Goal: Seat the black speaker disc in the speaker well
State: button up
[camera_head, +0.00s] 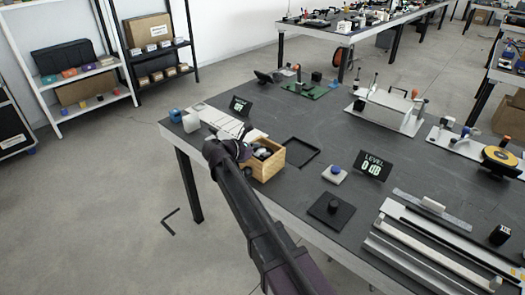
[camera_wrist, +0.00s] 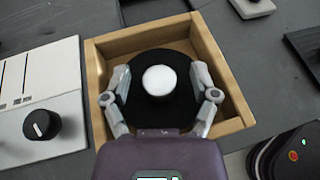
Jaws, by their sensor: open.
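The black speaker disc (camera_wrist: 158,112), with a round white piece at its centre, lies inside an open wooden box (camera_wrist: 235,125). In the head view the box (camera_head: 267,171) stands at the table's near left edge, with my gripper (camera_head: 244,150) over its left side. In the wrist view my gripper (camera_wrist: 160,80) is open above the disc, one finger on each side of the white centre. I cannot tell whether the fingers touch the disc. I cannot make out the speaker well with certainty in either view.
A white panel with a black knob (camera_wrist: 41,124) lies left of the box. A thin black square frame (camera_head: 291,154), a white block with a blue knob (camera_head: 334,174), a black plate (camera_head: 331,210) and a LEVEL display (camera_head: 372,165) stand to the right. Bare table lies between them.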

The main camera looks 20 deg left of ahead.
jog(key=shift+s+d, duration=0.1)
jog(key=shift+d, duration=0.05)
jog(key=shift+r+p, duration=0.35)
jog(key=shift+p, duration=0.3)
jog(key=p+v, duration=0.4)
jog(key=v, duration=0.8)
jog(key=shift+p, duration=0.3)
jog(key=shift+w+r, duration=0.1)
jog(key=shift+w, duration=0.1)
